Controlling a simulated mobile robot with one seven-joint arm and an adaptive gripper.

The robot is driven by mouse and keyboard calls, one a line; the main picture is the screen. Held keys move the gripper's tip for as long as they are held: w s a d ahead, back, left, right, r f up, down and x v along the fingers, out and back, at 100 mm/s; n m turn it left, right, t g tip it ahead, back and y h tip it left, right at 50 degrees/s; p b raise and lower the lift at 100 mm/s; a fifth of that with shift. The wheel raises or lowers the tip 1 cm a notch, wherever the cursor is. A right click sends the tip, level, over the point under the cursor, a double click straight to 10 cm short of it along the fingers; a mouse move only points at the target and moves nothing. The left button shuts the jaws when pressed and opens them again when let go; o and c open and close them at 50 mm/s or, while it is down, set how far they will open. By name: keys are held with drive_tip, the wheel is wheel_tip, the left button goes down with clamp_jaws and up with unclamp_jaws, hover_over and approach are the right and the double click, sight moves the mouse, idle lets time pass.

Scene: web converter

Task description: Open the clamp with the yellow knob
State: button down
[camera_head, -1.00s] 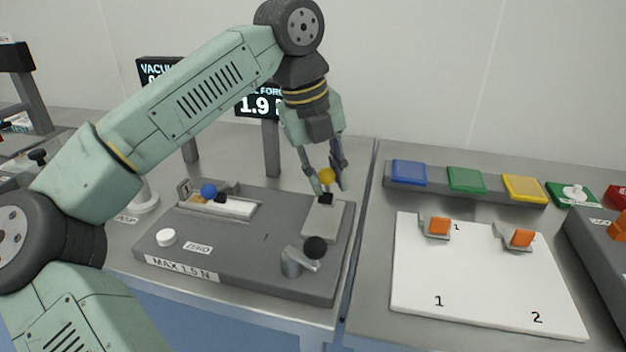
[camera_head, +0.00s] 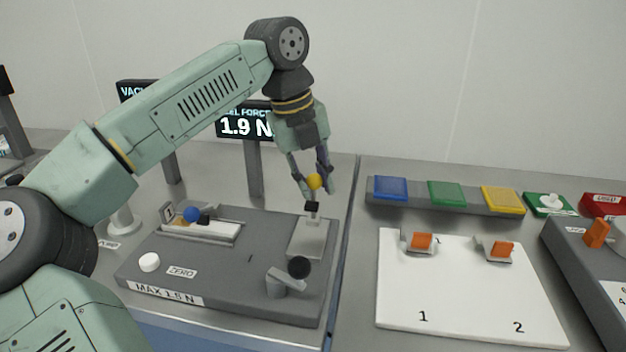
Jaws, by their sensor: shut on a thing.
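The yellow knob (camera_head: 314,181) is a small ball between the fingertips of my gripper (camera_head: 315,185), which is shut on it from above. Just below the knob is a black block (camera_head: 312,207), with a short grey piece (camera_head: 312,218) under it, above the light grey plate (camera_head: 307,240) at the right end of the dark grey fixture (camera_head: 210,262). The fingers partly cover the knob. How the knob joins the clamp is too small to tell.
On the fixture are a blue knob (camera_head: 191,214) at the left, a black ball lever (camera_head: 299,267) at the front right and a white button (camera_head: 149,262). A display (camera_head: 246,122) reading 1.9 N stands behind. A white board (camera_head: 455,303) with orange blocks lies to the right.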

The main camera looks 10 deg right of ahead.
drive_tip(key=shift+w, duration=0.1)
drive_tip(key=c, duration=1.3)
unclamp_jaws()
drive_tip(key=shift+c, duration=0.2)
drive_tip(key=shift+f, duration=0.1)
drive_tip(key=v, duration=1.2)
drive_tip(key=shift+d, duration=0.1)
